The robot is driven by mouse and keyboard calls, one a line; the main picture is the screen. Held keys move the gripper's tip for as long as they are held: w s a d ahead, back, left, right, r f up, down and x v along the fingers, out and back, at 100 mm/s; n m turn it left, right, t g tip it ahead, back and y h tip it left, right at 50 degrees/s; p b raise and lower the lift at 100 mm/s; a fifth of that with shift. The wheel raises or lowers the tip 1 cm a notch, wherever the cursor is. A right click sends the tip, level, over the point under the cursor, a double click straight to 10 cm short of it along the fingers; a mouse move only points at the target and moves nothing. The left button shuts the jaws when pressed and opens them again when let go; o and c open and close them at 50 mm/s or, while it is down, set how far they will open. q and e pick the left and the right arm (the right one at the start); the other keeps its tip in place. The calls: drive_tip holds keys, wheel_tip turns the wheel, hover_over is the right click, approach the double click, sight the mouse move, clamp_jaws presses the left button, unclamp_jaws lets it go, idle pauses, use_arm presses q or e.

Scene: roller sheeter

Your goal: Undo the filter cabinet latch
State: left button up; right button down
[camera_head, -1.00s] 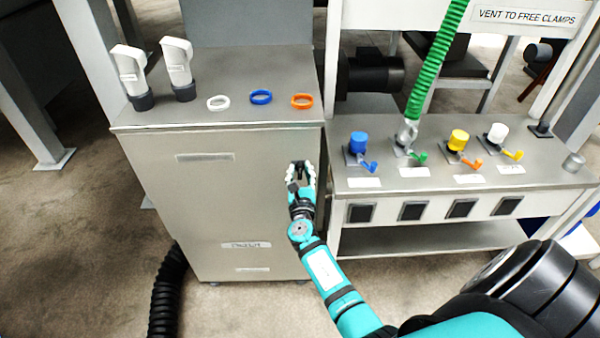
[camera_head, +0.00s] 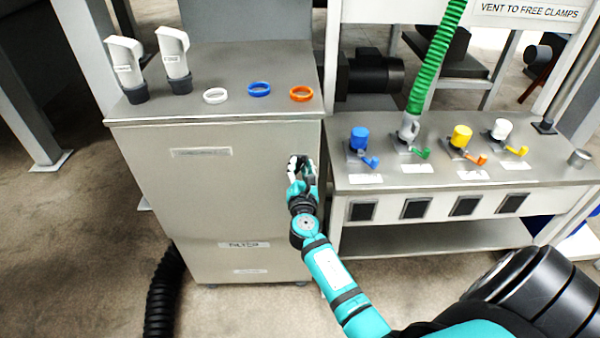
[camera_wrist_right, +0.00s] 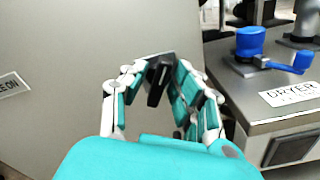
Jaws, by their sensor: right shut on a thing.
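The filter cabinet (camera_head: 215,200) is a grey metal box at the left of the head view, with its front door shut. My right gripper (camera_head: 301,164) is at the door's right edge, its fingers closed around the dark latch. In the right wrist view the latch (camera_wrist_right: 158,78) is a black handle between the fingertips of the right gripper (camera_wrist_right: 160,85). The fingers hide most of the latch in the head view. My left gripper is in neither view.
Two white nozzles (camera_head: 124,65) and white, blue and orange rings (camera_head: 301,94) are on the cabinet top. A bench (camera_head: 400,188) with coloured valves and a green hose (camera_head: 433,55) stands close on the right. A black hose (camera_head: 163,290) lies at lower left.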

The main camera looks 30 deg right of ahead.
drive_tip(key=m+b, duration=0.2)
drive_tip(key=m, duration=0.1)
drive_tip(key=m+b, duration=0.2)
drive_tip(key=m, duration=0.2)
drive_tip(key=shift+s+f+b, duration=0.15)
drive_tip(key=shift+f+b, duration=0.05)
drive_tip(key=shift+b, duration=0.2)
drive_tip(key=m+b, duration=0.2)
drive_tip(key=m, duration=0.2)
drive_tip(key=shift+d+r, duration=0.1)
drive_tip(key=shift+r, duration=0.05)
drive_tip(key=shift+r+m, duration=0.2)
drive_tip(key=shift+m, duration=0.3)
drive_tip(key=c, duration=1.3)
unclamp_jaws()
drive_tip(key=shift+d+f, duration=0.1)
drive_tip(key=shift+c, duration=0.2)
drive_tip(key=v, duration=0.7)
drive_tip(key=shift+a, duration=0.25)
